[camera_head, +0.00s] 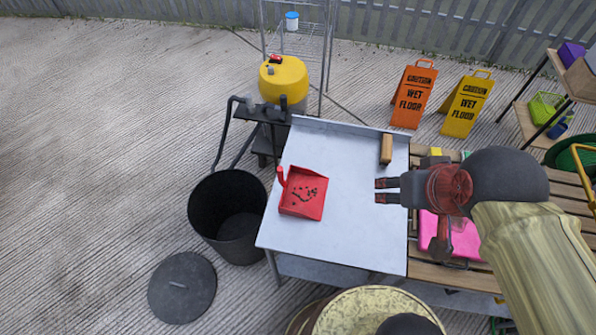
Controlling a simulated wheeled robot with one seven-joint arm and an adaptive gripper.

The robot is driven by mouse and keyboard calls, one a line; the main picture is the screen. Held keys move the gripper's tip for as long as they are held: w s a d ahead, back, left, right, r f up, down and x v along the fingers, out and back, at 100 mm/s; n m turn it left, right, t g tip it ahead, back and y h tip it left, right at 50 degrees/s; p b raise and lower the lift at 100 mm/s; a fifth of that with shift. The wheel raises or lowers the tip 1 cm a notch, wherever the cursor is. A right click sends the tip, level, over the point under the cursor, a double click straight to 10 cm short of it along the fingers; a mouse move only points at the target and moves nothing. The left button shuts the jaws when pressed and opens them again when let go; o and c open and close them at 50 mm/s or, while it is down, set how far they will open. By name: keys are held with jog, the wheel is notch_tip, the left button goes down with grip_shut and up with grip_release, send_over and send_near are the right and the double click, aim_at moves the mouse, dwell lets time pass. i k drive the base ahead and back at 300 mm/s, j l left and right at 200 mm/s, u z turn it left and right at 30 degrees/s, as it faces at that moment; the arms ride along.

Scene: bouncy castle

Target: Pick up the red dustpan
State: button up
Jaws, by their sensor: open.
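The red dustpan (304,195) lies on the left part of the grey metal table (345,235). Its short handle points up and left, and dark bits lie in its pan. My gripper (380,191) is to the right of the dustpan, over the right side of the table, apart from it. Its fingers point left with a gap between them, and it is open and empty.
A wooden block (386,149) lies near the table's back right corner. A black bin (228,215) stands left of the table. A wooden slatted table (440,275) with a pink tray (465,236) adjoins on the right. Wet-floor signs (413,95) stand behind. Most of the metal tabletop is clear.

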aim_at(297, 177)
jog(key=u, duration=1.35)
jog(key=z, duration=0.65)
jog(key=j+z, duration=0.3)
jog(key=j, duration=0.9)
jog(key=i+j+z, duration=0.15)
jog(key=i+j, duration=0.15)
jog(key=i+j+z, duration=0.15)
jog(key=j, duration=0.4)
jog(key=i, duration=0.05)
